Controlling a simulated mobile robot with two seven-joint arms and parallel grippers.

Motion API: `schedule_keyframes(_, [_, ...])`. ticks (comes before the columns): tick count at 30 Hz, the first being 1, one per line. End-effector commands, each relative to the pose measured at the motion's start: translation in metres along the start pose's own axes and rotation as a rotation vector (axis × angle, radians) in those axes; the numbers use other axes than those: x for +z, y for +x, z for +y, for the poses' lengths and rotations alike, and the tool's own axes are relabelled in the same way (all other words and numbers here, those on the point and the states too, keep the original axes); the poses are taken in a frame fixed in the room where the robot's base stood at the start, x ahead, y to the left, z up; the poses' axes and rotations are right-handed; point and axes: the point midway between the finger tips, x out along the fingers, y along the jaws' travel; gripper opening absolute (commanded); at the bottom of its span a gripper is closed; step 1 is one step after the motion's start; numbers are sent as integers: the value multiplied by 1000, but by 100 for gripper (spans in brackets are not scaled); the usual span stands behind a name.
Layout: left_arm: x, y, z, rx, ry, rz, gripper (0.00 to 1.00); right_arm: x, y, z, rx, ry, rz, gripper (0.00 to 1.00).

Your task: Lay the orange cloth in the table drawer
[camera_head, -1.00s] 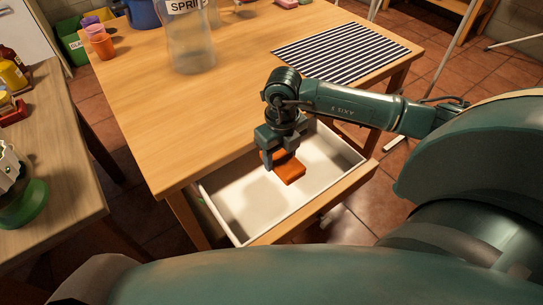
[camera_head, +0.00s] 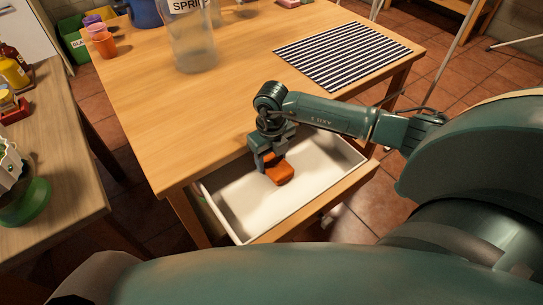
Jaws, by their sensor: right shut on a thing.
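The table drawer (camera_head: 243,223) is pulled out from the wooden table, with a white inside and a wooden front. My right gripper (camera_head: 271,166) reaches down over the drawer, near its back edge, and is shut on the orange cloth (camera_head: 281,175). The cloth is a small folded pad whose front part sticks out from between the fingers. It is over or in the drawer; I cannot tell whether it touches the drawer floor. My left gripper is not in view.
The wooden tabletop (camera_head: 190,110) holds a clear labelled jar (camera_head: 193,45), a striped mat (camera_head: 343,55) and an orange cup (camera_head: 103,44). Another wooden counter (camera_head: 55,150) stands at the left. The drawer otherwise looks empty.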

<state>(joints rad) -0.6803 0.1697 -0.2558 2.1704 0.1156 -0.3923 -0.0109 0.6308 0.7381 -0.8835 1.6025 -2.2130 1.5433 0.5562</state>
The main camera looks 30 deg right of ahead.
Motion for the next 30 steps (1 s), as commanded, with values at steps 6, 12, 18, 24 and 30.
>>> schedule_keyframes(6, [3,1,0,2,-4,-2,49,0,3,0,0,0,0,62])
schedule_keyframes(12, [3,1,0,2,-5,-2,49,0,3,0,0,1,0,75])
schedule_keyframes(18, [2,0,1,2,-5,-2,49,0,2,0,0,1,0,75])
schedule_keyframes(24, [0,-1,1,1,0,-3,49,1,-19,-1,-1,1,-4,75])
schedule_keyframes(30, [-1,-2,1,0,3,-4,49,1,-63,-1,-2,0,-6,75])
